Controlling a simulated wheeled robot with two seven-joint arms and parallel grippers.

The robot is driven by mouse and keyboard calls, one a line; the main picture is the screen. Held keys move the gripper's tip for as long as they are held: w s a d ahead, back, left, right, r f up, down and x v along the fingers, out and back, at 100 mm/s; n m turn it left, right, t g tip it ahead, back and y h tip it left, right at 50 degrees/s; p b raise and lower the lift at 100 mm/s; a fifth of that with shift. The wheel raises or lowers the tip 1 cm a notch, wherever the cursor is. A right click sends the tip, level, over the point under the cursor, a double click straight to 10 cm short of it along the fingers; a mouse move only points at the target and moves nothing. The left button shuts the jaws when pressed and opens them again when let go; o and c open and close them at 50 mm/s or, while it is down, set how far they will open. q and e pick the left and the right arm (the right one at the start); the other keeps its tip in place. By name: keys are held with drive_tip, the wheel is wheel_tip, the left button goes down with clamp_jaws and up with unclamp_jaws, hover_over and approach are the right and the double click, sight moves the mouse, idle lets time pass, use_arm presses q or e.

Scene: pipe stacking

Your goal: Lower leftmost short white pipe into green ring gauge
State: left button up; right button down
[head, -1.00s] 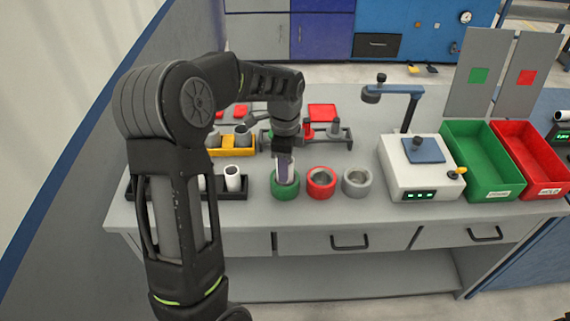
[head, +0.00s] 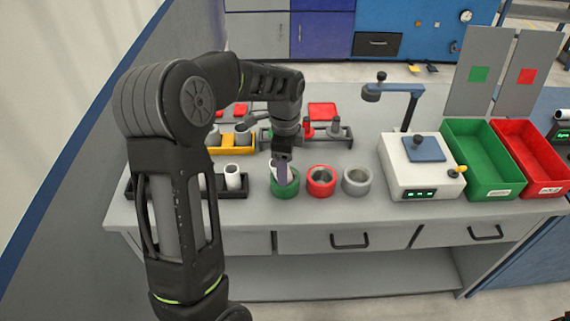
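The green ring gauge (head: 285,189) stands at the front of the grey bench, left of the other rings. My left gripper (head: 284,176) points down into its opening. A white pipe (head: 274,178) shows beside the finger at the ring's mouth, partly hidden by the finger; its lower end is hidden by the ring wall. I cannot tell whether the fingers still grip it. Another short white pipe (head: 233,177) stands upright in the black rack (head: 235,194), left of the green ring. My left arm hides part of this rack. My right gripper is not in view.
A red ring (head: 321,189) and a grey ring (head: 357,188) stand right of the green one. A white device (head: 408,182) and green (head: 490,187) and red (head: 540,182) bins are farther right. A yellow holder (head: 234,150) and grey rack stand behind.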

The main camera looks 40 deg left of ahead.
use_arm(q)
wheel_tip(320, 180, up, 8)
drive_tip(key=shift+f+b, duration=0.1)
drive_tip(key=shift+b, duration=0.2)
idle(0.3)
idle(0.9)
